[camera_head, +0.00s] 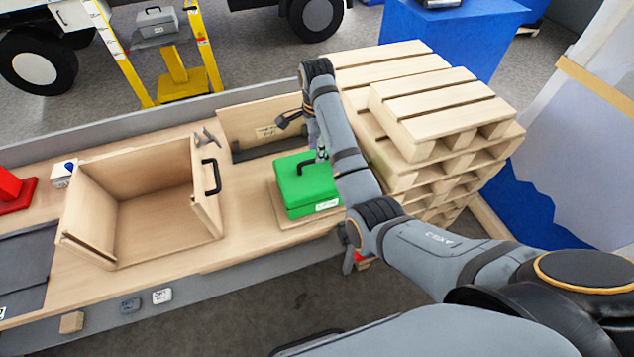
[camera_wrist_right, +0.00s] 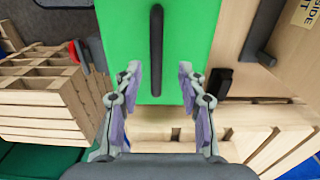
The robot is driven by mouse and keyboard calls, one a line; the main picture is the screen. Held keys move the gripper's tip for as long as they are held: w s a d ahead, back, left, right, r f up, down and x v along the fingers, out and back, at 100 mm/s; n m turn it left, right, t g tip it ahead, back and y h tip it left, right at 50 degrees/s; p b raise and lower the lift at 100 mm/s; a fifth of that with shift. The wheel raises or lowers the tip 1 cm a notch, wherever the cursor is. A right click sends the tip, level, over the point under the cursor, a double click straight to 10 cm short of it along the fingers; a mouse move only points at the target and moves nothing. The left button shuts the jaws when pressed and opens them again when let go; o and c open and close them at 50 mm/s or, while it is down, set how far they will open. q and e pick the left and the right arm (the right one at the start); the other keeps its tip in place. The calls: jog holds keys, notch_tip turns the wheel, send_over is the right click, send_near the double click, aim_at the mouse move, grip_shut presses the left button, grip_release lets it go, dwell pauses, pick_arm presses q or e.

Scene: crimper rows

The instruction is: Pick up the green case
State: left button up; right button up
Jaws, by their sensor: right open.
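The green case (camera_head: 306,189) with a black handle on its lid sits on a light wooden board (camera_head: 277,207) on the workbench. In the right wrist view the case (camera_wrist_right: 185,40) fills the upper middle, its black handle (camera_wrist_right: 156,50) running upright in the picture. In the head view the right gripper (camera_head: 318,152) is at the far edge of the case, partly hidden by my arm. My left gripper is in neither view.
An open wooden box (camera_head: 150,215) with a black handle stands left of the case. Stacked pallets (camera_head: 440,110) rise close on the right. A wooden panel (camera_head: 265,118) stands behind. Bare bench top lies between box and case.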

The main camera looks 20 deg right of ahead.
aim_at(317, 174)
jog(key=shift+s+f+b, duration=0.2)
jog(key=shift+f+b, duration=0.3)
jog(key=shift+b, duration=0.05)
jog(key=shift+s+f+b, duration=0.15)
jog(key=shift+f+b, duration=0.35)
jog(key=shift+b, duration=0.05)
notch_tip(317, 174, down, 2)
jog(key=shift+f+b, duration=0.25)
jog(key=shift+b, duration=0.45)
jog(key=shift+w+f, duration=0.15)
jog(key=shift+f, duration=0.05)
jog(key=shift+r, duration=0.1)
jog(key=shift+c, duration=1.1)
grip_shut()
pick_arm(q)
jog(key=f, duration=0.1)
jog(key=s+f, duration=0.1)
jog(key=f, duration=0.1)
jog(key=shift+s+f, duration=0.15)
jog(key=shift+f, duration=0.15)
pick_arm(e)
jog(key=shift+w+d, duration=0.1)
